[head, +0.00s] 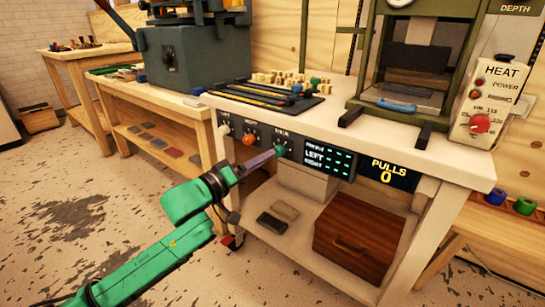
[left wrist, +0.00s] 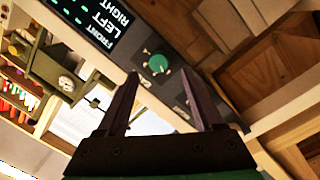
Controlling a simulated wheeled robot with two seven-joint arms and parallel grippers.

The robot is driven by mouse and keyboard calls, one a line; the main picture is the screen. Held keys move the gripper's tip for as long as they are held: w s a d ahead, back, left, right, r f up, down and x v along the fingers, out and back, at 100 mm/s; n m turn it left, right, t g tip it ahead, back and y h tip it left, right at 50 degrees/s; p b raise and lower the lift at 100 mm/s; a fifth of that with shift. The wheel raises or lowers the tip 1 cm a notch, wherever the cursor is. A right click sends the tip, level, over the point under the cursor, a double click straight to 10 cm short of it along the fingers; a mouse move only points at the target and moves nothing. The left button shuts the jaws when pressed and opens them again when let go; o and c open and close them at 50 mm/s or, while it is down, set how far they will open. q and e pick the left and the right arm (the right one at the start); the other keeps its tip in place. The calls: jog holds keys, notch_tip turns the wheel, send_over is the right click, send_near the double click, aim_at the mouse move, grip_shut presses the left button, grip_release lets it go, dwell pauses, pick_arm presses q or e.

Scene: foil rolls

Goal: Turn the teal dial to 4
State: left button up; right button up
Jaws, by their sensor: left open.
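The teal dial (head: 280,150) is the rightmost of three dials on the dark panel along the front of the white workbench. In the left wrist view the teal dial (left wrist: 157,64) appears just beyond the fingertips, in the gap between them. My left gripper (head: 272,156) reaches up from the lower left, with its purplish fingers close to the dial. In the wrist view the left gripper (left wrist: 160,76) is open and empty. I cannot tell whether a finger touches the dial. The dial's numbers are too small to read. My right gripper is out of view.
An orange dial (head: 249,140) and a white dial (head: 224,128) sit left of it. A lit display (head: 328,160) and a "PULLS 0" display (head: 389,174) are to the right. A wooden box (head: 359,232) stands on the lower shelf. A green press (head: 412,60) stands on the bench.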

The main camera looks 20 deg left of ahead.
aim_at(279, 151)
pick_arm(q)
jog(key=x, duration=0.5)
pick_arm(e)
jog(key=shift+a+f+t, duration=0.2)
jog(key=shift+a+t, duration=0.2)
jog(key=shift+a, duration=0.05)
pick_arm(q)
jog(key=shift+c, duration=0.2)
grip_shut()
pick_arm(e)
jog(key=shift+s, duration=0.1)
